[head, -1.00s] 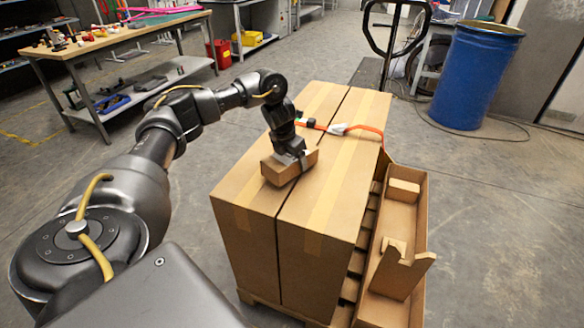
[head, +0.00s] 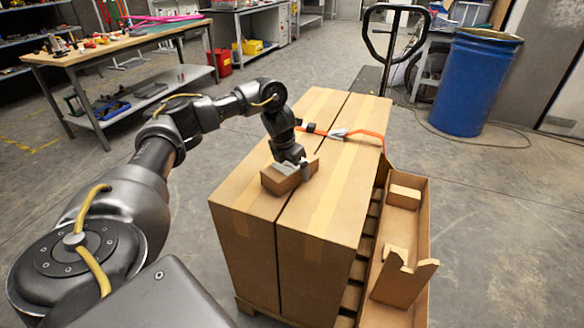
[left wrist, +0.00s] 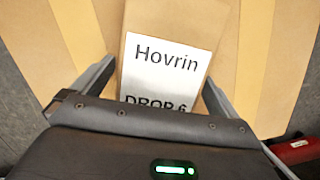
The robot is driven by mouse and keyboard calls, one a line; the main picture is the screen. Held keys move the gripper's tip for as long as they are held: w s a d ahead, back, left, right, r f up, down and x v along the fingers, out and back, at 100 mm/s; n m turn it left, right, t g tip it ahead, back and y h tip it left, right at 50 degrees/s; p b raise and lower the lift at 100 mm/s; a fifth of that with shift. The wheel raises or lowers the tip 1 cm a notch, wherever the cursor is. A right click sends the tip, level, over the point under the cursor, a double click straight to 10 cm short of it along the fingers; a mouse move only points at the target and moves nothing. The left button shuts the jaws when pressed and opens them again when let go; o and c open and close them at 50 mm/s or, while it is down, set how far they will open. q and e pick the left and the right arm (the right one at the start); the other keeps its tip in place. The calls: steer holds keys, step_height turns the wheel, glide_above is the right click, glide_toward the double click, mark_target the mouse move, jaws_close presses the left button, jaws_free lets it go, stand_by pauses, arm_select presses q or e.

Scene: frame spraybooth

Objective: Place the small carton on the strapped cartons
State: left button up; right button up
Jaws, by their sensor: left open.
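The small carton (head: 272,183) is a brown box that lies on top of the strapped cartons (head: 329,202), near the seam between the two tall boxes. In the left wrist view the small carton (left wrist: 172,28) bears a white label reading "Hovrin" and "DROP 6". My left gripper (head: 291,172) is over it, open, with one finger on each side in the left wrist view (left wrist: 155,88). Whether either finger touches it I cannot tell. An orange strap (head: 367,131) with a buckle lies across the tall boxes behind it. My right gripper is not in view.
A long open cardboard tray (head: 419,225) with small pieces in it stands right of the strapped cartons. A blue drum (head: 474,82) and a pallet jack handle (head: 395,35) are behind. A workbench (head: 115,45) stands at back left. The floor between is clear.

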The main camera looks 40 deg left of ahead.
mark_target(286, 166)
arm_select(q)
steer(key=p+v, duration=0.3)
steer(key=v, duration=0.7)
steer(key=shift+s+r+p, duration=0.15)
steer(key=shift+r+p, duration=0.2)
steer(key=shift+r, duration=0.25)
steer(key=shift+s+r, duration=0.1)
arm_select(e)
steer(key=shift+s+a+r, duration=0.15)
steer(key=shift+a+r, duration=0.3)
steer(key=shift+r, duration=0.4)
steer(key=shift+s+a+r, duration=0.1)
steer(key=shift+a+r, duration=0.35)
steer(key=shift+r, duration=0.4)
